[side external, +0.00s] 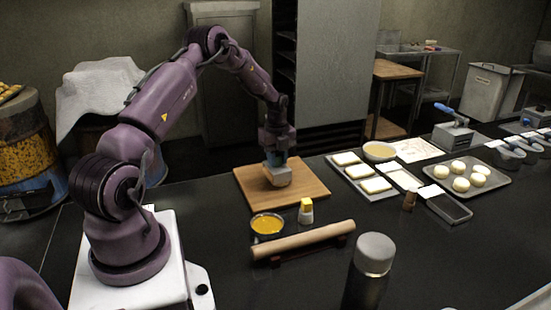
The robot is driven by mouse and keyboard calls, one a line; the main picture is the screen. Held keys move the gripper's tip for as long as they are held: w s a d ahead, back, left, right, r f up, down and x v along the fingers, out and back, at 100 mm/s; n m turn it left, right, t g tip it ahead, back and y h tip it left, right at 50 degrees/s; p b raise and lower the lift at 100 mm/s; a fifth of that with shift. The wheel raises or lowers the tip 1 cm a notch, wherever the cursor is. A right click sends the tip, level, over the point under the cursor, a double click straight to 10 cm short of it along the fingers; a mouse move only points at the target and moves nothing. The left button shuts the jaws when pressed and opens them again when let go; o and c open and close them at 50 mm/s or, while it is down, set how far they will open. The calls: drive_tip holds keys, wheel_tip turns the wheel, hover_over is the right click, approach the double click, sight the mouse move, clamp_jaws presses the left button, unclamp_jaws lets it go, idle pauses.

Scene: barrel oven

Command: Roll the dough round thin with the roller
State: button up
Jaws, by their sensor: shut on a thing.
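The roller (304,240), a long pale wooden cylinder, lies on a dark low rest near the front of the counter, apart from my gripper. My gripper (276,163) points down over the wooden board (313,192). It is shut on a pale, blocky lump (279,177) at or just above the board's middle. I cannot tell whether this lump is the dough round or whether it touches the board. Several pale dough rounds (460,184) sit on a metal tray (491,190) at the right. The fingertips are small and partly hidden.
A bowl of orange-yellow liquid (267,225) and a yellow-capped shaker (306,212) stand between board and roller. A tall grey-topped canister (371,270) stands in front. A tray with white squares (350,171) lies right of the board. The counter's front right is mostly clear.

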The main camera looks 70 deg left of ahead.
drive_tip(key=shift+w, duration=1.55)
drive_tip(key=shift+s+f, duration=0.25)
drive_tip(key=shift+s, duration=0.9)
drive_tip(key=shift+s, duration=0.1)
drive_tip(key=shift+s+r, duration=0.15)
drive_tip(key=shift+s, duration=0.65)
drive_tip(key=shift+w, duration=0.15)
drive_tip(key=shift+w+f, duration=0.2)
drive_tip(key=shift+w, duration=0.75)
drive_tip(key=shift+w+f, duration=0.2)
drive_tip(key=shift+w, duration=0.75)
drive_tip(key=shift+s, duration=1.1)
